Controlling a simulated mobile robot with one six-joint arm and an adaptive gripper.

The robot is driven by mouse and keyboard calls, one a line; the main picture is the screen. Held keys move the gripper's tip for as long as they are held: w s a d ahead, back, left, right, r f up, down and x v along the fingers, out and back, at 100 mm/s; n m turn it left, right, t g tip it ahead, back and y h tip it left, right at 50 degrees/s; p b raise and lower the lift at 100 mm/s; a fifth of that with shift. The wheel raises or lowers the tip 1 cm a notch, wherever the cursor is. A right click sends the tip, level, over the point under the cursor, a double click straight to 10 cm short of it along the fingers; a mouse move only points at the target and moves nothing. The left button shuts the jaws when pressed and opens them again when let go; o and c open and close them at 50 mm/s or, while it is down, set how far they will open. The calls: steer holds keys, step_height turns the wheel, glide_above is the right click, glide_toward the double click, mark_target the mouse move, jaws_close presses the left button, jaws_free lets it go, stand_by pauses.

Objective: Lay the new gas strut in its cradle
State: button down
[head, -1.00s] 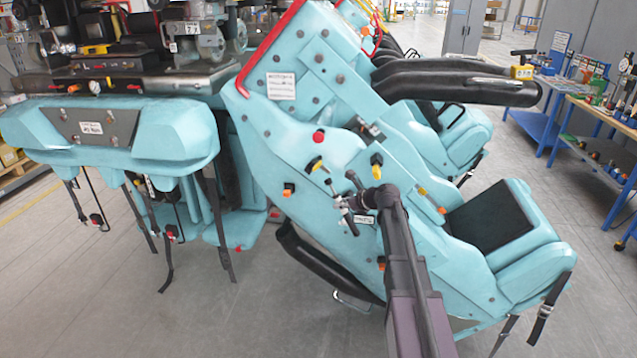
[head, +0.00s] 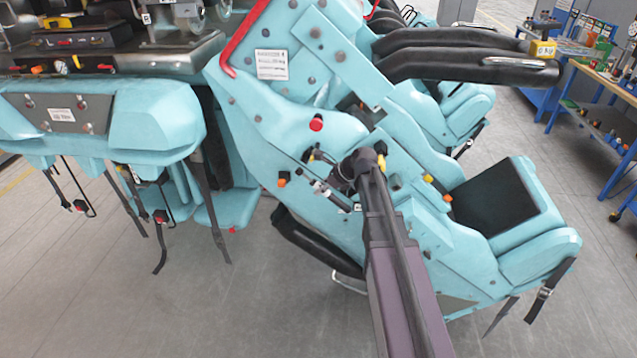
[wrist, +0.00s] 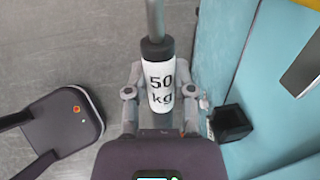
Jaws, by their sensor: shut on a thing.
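The gas strut (wrist: 161,82) is a white cylinder marked "50 kg" with a black collar and a grey rod. In the wrist view it points away from me, upright in the picture. My gripper (wrist: 160,94) is shut on its white body, one finger on each side. In the head view my gripper (head: 340,178) is in front of the turquoise side panel (head: 265,115) of the seat unit, below a red knob (head: 316,124). The strut shows only in small part there. I cannot make out the cradle for certain; my wrist and arm cover part of the panel.
In the wrist view a black square block (wrist: 231,122) stands on the turquoise panel just right of my gripper. Orange (head: 282,181) and yellow (head: 397,181) fittings stick out from the panel. Black padded bars (head: 465,62) reach out above right. Open floor (head: 250,310) lies below left.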

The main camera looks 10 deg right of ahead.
mark_target(325, 169)
steer(key=shift+w+d+r, duration=0.1)
steer(key=shift+w, duration=0.05)
stand_by(0.4)
steer(key=shift+w+d, duration=0.3)
steer(key=shift+w, duration=0.55)
steer(key=shift+w+d, duration=0.25)
steer(key=shift+w, duration=0.6)
steer(key=shift+w+d, duration=0.3)
steer(key=shift+w, duration=0.55)
steer(key=shift+w+d, duration=0.3)
steer(key=shift+w, duration=0.6)
steer(key=shift+w+d, duration=0.25)
steer(key=shift+w, duration=0.6)
stand_by(0.9)
steer(key=shift+c, duration=2)
jaws_free()
steer(key=shift+r, duration=0.1)
